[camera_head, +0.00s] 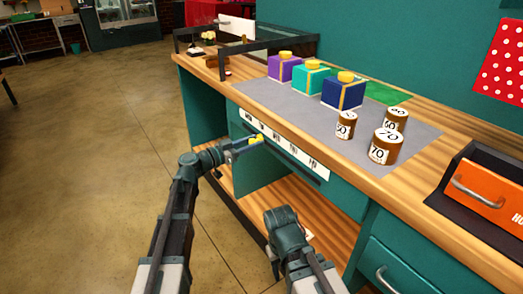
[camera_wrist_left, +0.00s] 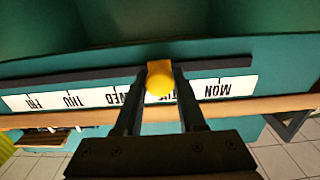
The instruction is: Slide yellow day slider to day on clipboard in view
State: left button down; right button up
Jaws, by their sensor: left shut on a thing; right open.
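The yellow day slider (camera_wrist_left: 159,80) sits on the rail of the day strip (camera_wrist_left: 215,88) on the desk's front. In the left wrist view the strip appears upside down, with MON at right and FRI at left. The slider is at TUE, partly covering that word, with WED to its left in the picture. My left gripper (camera_wrist_left: 158,76) is shut on the slider, one finger on each side. The slider also shows in the head view (camera_head: 256,139) at the gripper's tip. My right gripper (camera_head: 272,258) is open, low in front of the desk. I cannot make out a clipboard.
On the desk's grey mat (camera_head: 250,92) stand purple (camera_head: 284,70), teal (camera_head: 310,80) and navy (camera_head: 342,94) boxes and brown numbered weights (camera_head: 384,148). An orange drawer unit (camera_head: 492,196) is at right. The floor at left is clear.

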pick_arm(q)
jog(key=shift+w+a, duration=0.3)
jog(key=shift+w, duration=0.1)
jog(key=shift+s, duration=0.1)
jog(key=c, duration=0.5)
grip_release()
jog(key=v, duration=1.3)
jog(key=shift+s+a, duration=0.3)
